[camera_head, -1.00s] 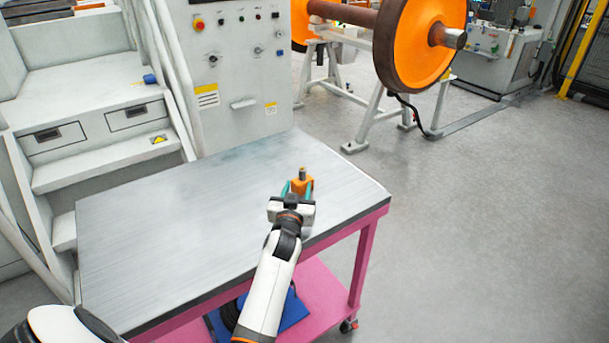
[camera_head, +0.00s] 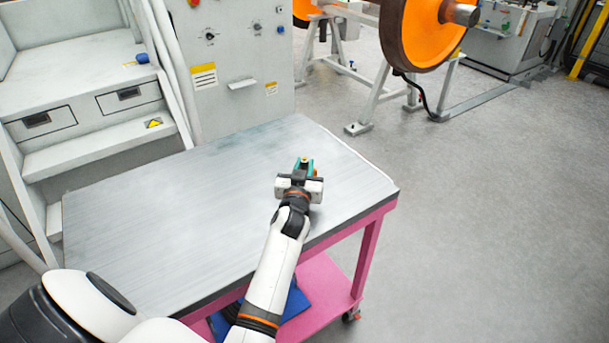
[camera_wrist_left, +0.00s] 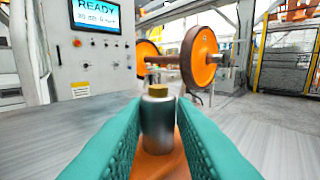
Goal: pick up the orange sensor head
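The orange sensor head (camera_wrist_left: 157,120) shows in the left wrist view as a grey upright cylinder with a brass tip and an orange part below it. It stands between the two teal fingers of my left gripper (camera_wrist_left: 158,112), which lie close against both its sides. In the head view my left gripper (camera_head: 304,168) is at the right part of the table top, with the brass tip (camera_head: 304,160) showing between its fingers. Most of the orange part is hidden there. I cannot tell whether the sensor head touches the table. My right gripper is out of view.
The grey table top (camera_head: 190,210) on a pink frame is otherwise bare. A grey control cabinet (camera_head: 235,65) and steps (camera_head: 95,150) stand behind it. An orange wheelset (camera_head: 415,35) on a stand is at the back. The floor to the right is clear.

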